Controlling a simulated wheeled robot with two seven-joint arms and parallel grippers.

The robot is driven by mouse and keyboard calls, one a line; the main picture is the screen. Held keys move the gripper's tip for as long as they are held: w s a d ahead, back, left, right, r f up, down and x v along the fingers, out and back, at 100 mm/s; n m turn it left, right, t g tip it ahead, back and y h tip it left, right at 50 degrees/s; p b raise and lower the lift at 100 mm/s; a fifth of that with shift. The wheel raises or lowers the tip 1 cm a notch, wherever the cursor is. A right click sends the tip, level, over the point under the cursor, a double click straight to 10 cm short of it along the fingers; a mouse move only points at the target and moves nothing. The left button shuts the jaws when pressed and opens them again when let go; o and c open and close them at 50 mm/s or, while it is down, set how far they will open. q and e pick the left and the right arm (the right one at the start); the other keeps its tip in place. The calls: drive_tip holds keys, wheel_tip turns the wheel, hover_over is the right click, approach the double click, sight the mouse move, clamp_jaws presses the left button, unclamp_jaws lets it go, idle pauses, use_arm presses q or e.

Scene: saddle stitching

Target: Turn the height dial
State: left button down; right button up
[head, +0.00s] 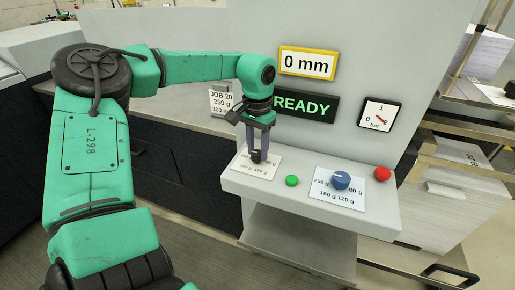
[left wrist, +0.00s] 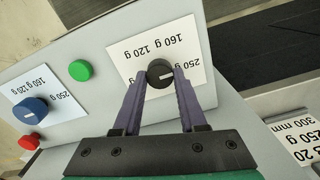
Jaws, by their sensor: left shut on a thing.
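A dark dial (left wrist: 160,74) with a white pointer mark sits on a white scale card (left wrist: 130,57) in the left wrist view. In the head view the dial (head: 257,157) shows under the fingertips, on the left part of the grey control shelf (head: 300,203). My left gripper (left wrist: 160,75) is shut on the dial, one purple finger on each side. In the head view my left gripper (head: 257,152) points down onto it. Part of the card's print is hidden by the fingers. My right gripper is in neither view.
A green button (head: 292,181), a blue dial (head: 340,180) on its own card and a red button (head: 382,174) stand along the shelf to the right. Above are a "0 mm" display (head: 308,63), a "READY" display (head: 306,105) and a pressure gauge (head: 379,114).

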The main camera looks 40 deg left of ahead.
sight(258, 151)
use_arm(q)
drive_tip(key=shift+w+r, duration=0.15)
drive_tip(key=shift+r, duration=0.1)
drive_tip(key=c, duration=0.6)
unclamp_jaws()
drive_tip(key=shift+c, duration=0.2)
drive_tip(key=shift+o, duration=0.9)
drive_tip(key=shift+f, duration=0.1)
wheel_tip(258, 151, up, 6)
drive_tip(key=shift+f, duration=0.15)
wheel_tip(258, 151, up, 9)
drive_tip(key=p, duration=0.2)
drive_tip(key=shift+f, duration=0.1)
